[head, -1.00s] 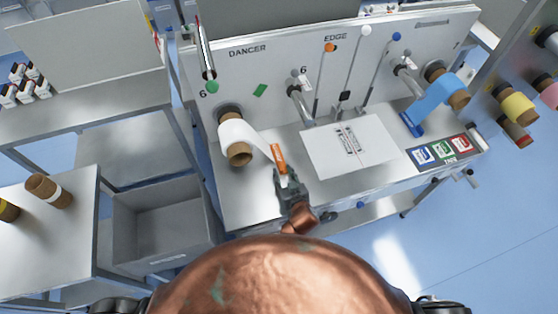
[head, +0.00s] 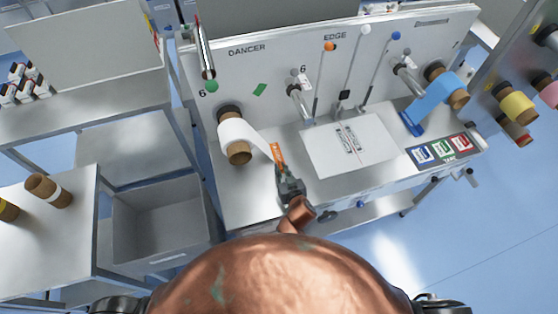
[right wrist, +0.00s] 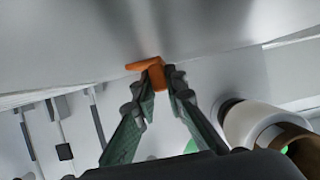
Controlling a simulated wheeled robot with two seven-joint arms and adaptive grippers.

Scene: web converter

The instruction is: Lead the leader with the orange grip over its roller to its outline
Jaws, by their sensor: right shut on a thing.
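The orange grip (head: 278,155) is at the free end of the white leader (head: 254,136), which runs from the white roll (head: 237,142) on the left of the machine. My right gripper (head: 285,176) is shut on the orange grip, just below and right of the roll. In the right wrist view the orange grip (right wrist: 151,74) sits between the fingertips. A roller (head: 297,92) sticks out of the panel to the right of the roll. A white plate (head: 318,152) with printed marks lies on the deck right of my gripper. My left gripper is not in view.
A blue leader (head: 432,98) hangs from a roll at the right, its blue grip (head: 412,123) low on the deck. Levers with orange (head: 330,47), white and blue knobs stand along the panel. A grey bin (head: 163,225) is at the lower left.

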